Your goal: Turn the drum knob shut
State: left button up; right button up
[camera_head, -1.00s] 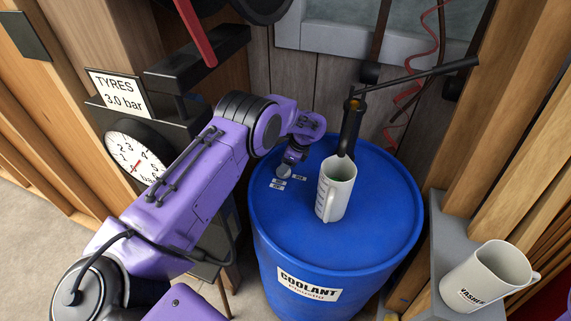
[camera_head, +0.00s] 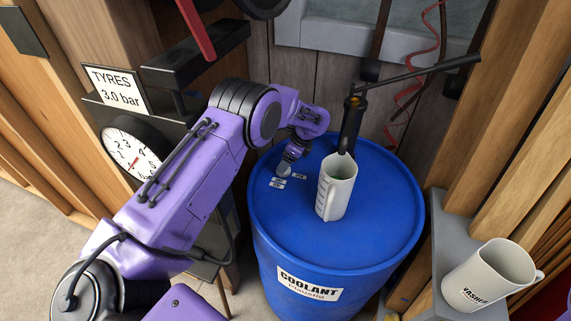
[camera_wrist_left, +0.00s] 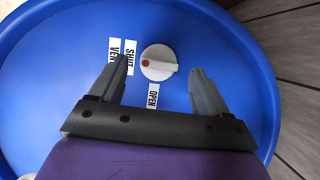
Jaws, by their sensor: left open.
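The drum knob (camera_wrist_left: 159,63) is a round white knob with a ridge across it and a red dot at one end, on top of the blue drum (camera_head: 385,210). In the left wrist view the red dot faces left, towards the "SHUT" label (camera_wrist_left: 131,57); the "OPEN" label (camera_wrist_left: 153,95) lies below the knob. My left gripper (camera_wrist_left: 161,68) is open, with one finger on each side of the knob and gaps showing. In the head view the knob (camera_head: 284,171) shows just below my wrist. How far down the fingertips reach is unclear. My right gripper is not in view.
A white jug (camera_head: 336,188) stands on the drum beside my left wrist, with a black hand pump (camera_head: 351,125) and its long lever behind it. A tyre gauge (camera_head: 128,150) is at left. A washer jug (camera_head: 485,280) stands on the grey ledge at right.

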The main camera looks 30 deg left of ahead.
pick_arm(q)
jog(key=b+v, duration=0.2)
jog(key=v, duration=0.6)
jog(key=shift+d, duration=0.15)
jog(key=shift+d, duration=0.15)
